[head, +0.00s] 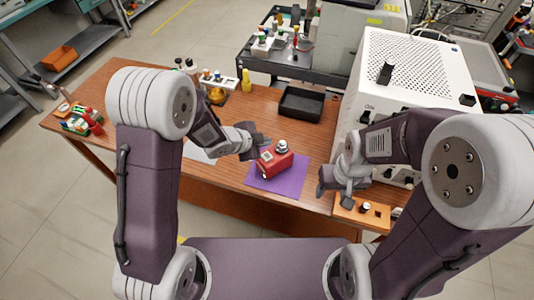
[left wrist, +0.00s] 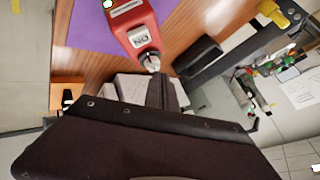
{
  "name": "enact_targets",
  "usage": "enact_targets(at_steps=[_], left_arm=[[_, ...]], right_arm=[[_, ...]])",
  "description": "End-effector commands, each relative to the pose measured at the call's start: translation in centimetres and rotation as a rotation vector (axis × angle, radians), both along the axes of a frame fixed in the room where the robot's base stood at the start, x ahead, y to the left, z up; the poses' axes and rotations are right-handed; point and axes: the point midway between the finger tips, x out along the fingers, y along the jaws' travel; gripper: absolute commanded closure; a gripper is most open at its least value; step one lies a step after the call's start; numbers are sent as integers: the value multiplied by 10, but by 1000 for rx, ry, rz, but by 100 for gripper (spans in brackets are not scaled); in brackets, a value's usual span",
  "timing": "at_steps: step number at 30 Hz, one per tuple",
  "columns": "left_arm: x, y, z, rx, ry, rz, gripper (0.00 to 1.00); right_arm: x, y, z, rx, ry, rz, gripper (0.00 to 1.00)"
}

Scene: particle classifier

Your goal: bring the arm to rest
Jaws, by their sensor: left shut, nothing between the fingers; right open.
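My left gripper (head: 257,146) is shut and empty, just left of a red device (head: 276,164) with a metal knob on top. The device stands on a purple mat (head: 289,184) on the wooden table. In the left wrist view my left gripper's dark fingers (left wrist: 165,90) are together, and the red device (left wrist: 133,24) with a white label is beyond their tips. They look apart from it, though the gap is hard to judge. My right gripper (head: 335,186) is open and empty, right of the mat and close to a small wooden block (head: 347,212) with knobs.
A black tray (head: 301,103) lies behind the mat. A large white machine (head: 421,72) stands close to my right arm. Bottles and a rack (head: 214,80) are at the back left. Small coloured items (head: 82,121) sit at the table's left end.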

Motion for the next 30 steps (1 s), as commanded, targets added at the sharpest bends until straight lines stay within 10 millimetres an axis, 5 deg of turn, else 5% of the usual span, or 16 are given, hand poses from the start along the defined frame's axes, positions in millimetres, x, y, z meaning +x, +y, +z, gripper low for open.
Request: enact_targets(at_steps=[18,21,23,24,26,28,30], left_arm=[[0,1,0,0,0,2,100],[12,11,20,-9,-44,28,100],[22,27,53,-24,-102,83,100],[25,52,74,-28,-118,181,100],[11,103,85,-31,-40,428,100],[-28,151,77,-62,130,734,100],[-78,174,60,-99,327,988,100]], right_arm=[[0,0,0,0,0,0,48],[0,0,0,0,0,0,48],[0,0,0,0,0,0,48],[0,0,0,0,0,0,48],[0,0,-1,0,0,0,48],[0,0,-1,0,0,0,48],[0,0,-1,0,0,0,48]])
